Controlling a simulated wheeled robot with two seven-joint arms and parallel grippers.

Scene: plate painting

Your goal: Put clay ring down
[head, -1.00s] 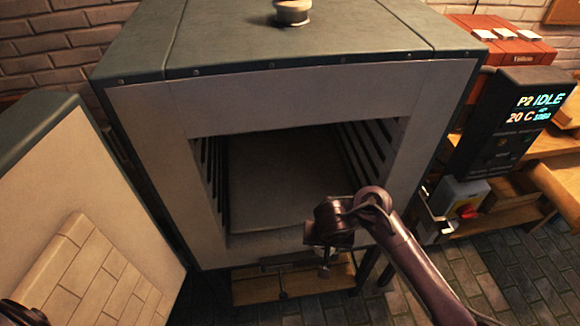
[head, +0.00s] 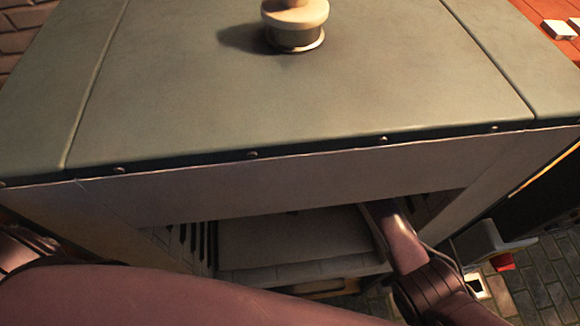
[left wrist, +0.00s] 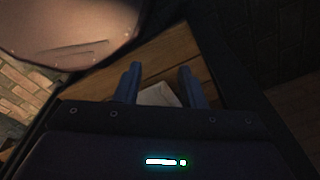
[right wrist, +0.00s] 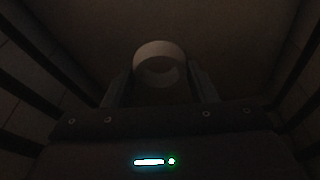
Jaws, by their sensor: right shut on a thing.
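The clay ring (right wrist: 156,47) is pale and round, dimly seen in the right wrist view. My right gripper (right wrist: 160,80) is shut on it, with a finger at either side. In the head view my right arm reaches into the kiln chamber, and its gripper and the ring are hidden there. The kiln shelf (head: 300,236) shows as a pale flat slab; I cannot tell whether the ring touches it. My left gripper (left wrist: 160,82) is open, with a small pale thing (left wrist: 160,95) visible beyond its fingers over a wooden surface (left wrist: 170,52).
The kiln's green-grey top (head: 290,110) fills much of the head view, with a round pale vent (head: 295,25) on it. Dark slotted walls (right wrist: 40,80) stand close on both sides of my right gripper. A switch box with a red knob (head: 503,262) is at the right.

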